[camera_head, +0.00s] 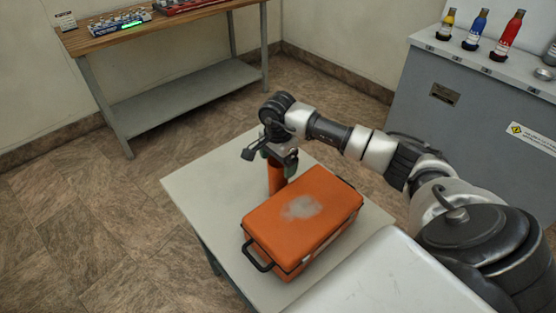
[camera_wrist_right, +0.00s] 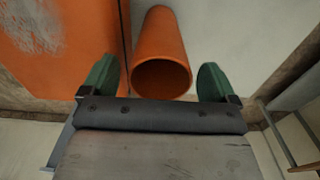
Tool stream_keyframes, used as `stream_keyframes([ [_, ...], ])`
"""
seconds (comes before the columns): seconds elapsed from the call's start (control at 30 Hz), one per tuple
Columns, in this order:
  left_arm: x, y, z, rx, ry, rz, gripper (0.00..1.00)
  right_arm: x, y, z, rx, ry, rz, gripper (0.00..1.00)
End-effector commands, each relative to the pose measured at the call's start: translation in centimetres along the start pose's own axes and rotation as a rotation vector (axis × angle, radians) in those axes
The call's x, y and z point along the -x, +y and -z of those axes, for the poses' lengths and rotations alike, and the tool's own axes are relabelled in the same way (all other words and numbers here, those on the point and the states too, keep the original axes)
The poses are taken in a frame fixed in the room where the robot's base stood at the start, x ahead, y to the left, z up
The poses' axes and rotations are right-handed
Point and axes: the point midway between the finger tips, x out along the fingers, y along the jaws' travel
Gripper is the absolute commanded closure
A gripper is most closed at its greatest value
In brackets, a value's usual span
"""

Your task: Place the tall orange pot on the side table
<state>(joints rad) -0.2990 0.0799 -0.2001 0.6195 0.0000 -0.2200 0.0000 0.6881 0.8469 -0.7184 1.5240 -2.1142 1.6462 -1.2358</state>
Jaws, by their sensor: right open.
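The tall orange pot (camera_head: 276,178) stands on the small white side table (camera_head: 205,188), close behind an orange case. My right gripper (camera_head: 280,155) is over the top of the pot. In the right wrist view, the pot (camera_wrist_right: 163,60) shows as an orange cylinder with an open round rim. The green fingertips of my right gripper (camera_wrist_right: 157,82) are apart, one on each side of the pot's rim, with gaps visible. The pot's lower part is partly hidden by the case in the head view. My left gripper is not in view.
The orange case (camera_head: 303,220) with black handles covers much of the tabletop; it also shows beside the pot in the right wrist view (camera_wrist_right: 75,45). A wooden-topped workbench (camera_head: 150,32) stands at the back left. A grey cabinet (camera_head: 470,95) with several bottles stands at the right.

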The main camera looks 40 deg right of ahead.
Motion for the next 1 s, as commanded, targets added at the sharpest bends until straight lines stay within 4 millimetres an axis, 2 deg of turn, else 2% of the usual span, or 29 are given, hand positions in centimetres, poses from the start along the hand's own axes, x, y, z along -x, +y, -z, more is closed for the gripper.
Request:
stream_keyframes([
  [0.17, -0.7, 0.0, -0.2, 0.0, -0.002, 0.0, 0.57, 3.0, -0.1, 0.1, 0.0, 0.002, 0.008, 0.11],
  [0.4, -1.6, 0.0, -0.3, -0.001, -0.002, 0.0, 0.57, 8.3, -0.1, 0.1, 0.0, 0.002, 0.008, 0.11],
  [0.53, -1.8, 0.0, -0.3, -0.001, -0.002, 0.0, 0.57, 10.3, -0.1, 0.0, -0.001, 0.001, 0.006, 0.11],
  [0.7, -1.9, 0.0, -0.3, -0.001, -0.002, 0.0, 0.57, 11.8, 0.0, 0.0, 0.0, 0.0, 0.003, 0.11],
  [1.0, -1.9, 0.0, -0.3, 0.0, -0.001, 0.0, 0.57, 12.0, 0.0, 0.0, 0.0, 0.0, 0.001, 0.11],
])
